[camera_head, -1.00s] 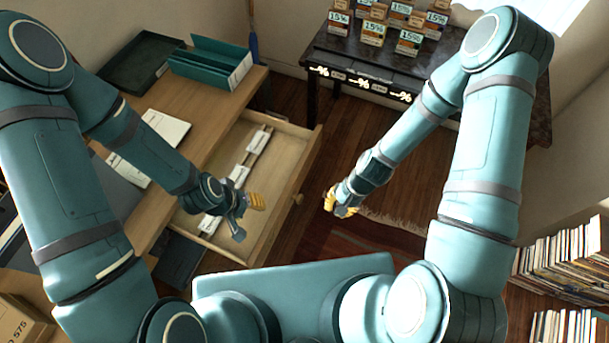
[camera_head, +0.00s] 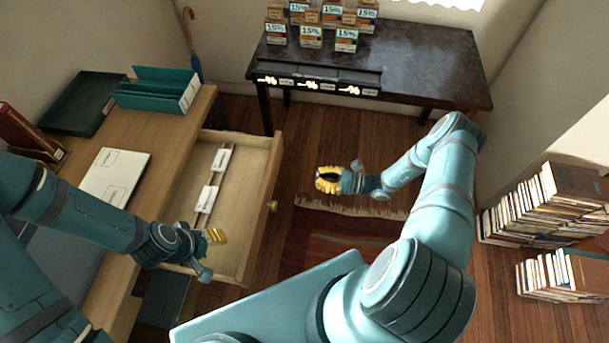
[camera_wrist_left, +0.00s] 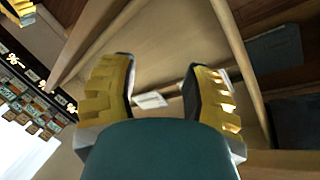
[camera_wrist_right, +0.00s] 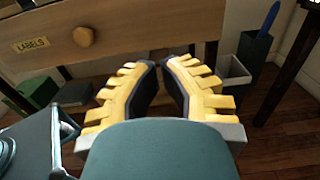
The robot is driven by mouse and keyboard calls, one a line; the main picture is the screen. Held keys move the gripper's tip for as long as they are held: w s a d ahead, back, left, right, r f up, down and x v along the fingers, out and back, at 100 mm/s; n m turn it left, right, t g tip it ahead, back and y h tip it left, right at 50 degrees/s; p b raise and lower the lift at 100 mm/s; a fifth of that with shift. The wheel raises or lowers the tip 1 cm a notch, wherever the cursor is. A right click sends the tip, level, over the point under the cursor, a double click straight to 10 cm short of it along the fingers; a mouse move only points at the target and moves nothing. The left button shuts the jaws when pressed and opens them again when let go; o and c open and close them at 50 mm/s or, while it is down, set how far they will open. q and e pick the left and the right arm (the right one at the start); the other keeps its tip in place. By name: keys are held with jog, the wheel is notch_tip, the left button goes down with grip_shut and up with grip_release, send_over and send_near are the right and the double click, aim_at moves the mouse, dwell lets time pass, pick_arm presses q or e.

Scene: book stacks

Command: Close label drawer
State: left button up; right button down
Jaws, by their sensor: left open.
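The label drawer (camera_head: 238,185) is a light wooden drawer, pulled well out of the desk, with white label pieces (camera_head: 208,198) inside. Its round knob (camera_head: 272,206) is on the right-hand front. The right wrist view shows the knob (camera_wrist_right: 83,37) and a "LABELS" tag (camera_wrist_right: 33,44). My left gripper (camera_head: 216,238) is open and empty around the drawer's near side; its fingers (camera_wrist_left: 163,85) are wide apart. My right gripper (camera_head: 328,180) is to the right of the drawer front, apart from it. Its fingertips (camera_wrist_right: 159,62) are close together with nothing seen between them.
The desk (camera_head: 150,125) bears a teal file box (camera_head: 150,100), a dark tray (camera_head: 85,105) and papers (camera_head: 115,178). A dark table (camera_head: 430,65) with small boxes stands at the back. Book stacks (camera_head: 540,205) are on the right. Floor and a rug (camera_head: 330,245) lie before the drawer.

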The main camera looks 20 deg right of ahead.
aim_at(276, 171)
pick_arm(q)
jog(key=shift+w+r, duration=0.1)
jog(key=shift+r, duration=0.1)
pick_arm(e)
jog(key=x, duration=1.2)
jog(key=shift+w+a, duration=0.2)
jog(key=shift+a, duration=0.15)
